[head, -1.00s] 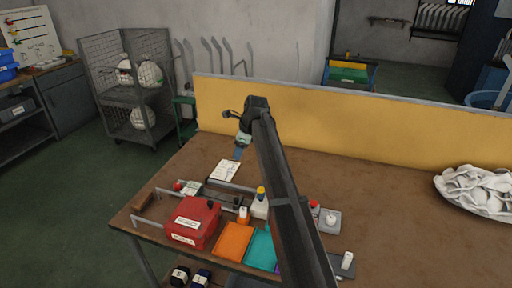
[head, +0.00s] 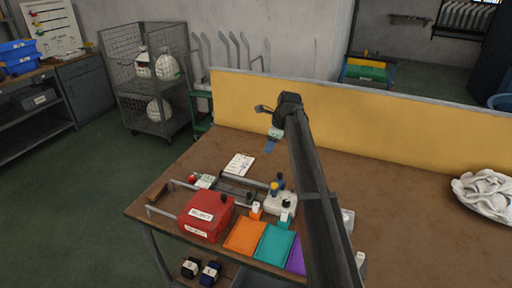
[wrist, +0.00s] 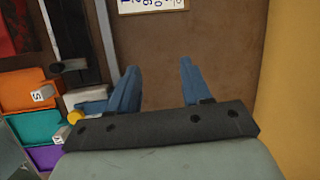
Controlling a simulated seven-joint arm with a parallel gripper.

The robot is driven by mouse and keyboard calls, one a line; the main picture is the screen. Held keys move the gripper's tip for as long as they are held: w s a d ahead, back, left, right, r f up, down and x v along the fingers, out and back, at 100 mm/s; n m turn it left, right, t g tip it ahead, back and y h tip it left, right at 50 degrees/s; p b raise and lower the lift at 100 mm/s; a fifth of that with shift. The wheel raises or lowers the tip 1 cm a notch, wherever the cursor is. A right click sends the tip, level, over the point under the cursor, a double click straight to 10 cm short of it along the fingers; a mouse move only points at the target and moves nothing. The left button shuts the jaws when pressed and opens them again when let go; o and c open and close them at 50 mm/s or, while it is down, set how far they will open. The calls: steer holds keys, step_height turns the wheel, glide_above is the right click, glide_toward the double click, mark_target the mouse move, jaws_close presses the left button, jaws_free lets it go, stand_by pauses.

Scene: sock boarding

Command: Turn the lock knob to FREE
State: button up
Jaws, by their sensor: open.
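My gripper (head: 269,147) is open and empty, raised above the bench near its yellow back panel. In the wrist view its two blue fingers (wrist: 158,75) stand apart over bare brown bench top. I cannot tell for sure which part is the lock knob, and no FREE mark is readable. A yellow-topped part (head: 274,187) stands by a white block (head: 278,203), below my gripper in the head view. It also shows in the wrist view (wrist: 75,117), left of the fingers. A dark rail assembly (head: 236,187) lies left of it, with a small red knob (head: 192,178) at its left end.
A red box (head: 206,215) stands at the bench's front left, beside orange (head: 245,236), teal (head: 273,243) and purple (head: 296,260) trays. A white sheet (head: 239,164) lies behind. White cloth (head: 487,193) is piled at right.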

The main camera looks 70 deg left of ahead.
mark_target(191, 176)
steer(key=s+a+n, duration=0.1)
steer(key=s+a, duration=0.2)
steer(key=s, duration=0.7)
steer(key=s+a+r+n, duration=0.1)
steer(key=s+a+n, duration=0.1)
steer(key=s, duration=0.9)
steer(key=s+a+r+n+h, duration=0.1)
steer(key=s+a, duration=0.3)
steer(key=s, duration=0.6)
steer(key=shift+s+a+r+n, duration=0.1)
steer(key=shift+s+a+n, duration=0.1)
steer(key=shift+n, duration=0.4)
steer(key=shift+c, duration=0.2)
steer(key=f+n+h, duration=0.1)
steer(key=f+n, duration=0.3)
steer(key=n, duration=0.3)
steer(key=d+f+n+t+h, duration=0.1)
steer(key=f+n, duration=0.4)
steer(key=n, duration=0.3)
steer(key=w+f+n+h, duration=0.1)
steer(key=f+n, duration=0.3)
steer(key=n, duration=0.4)
steer(key=shift+d+f, duration=0.35)
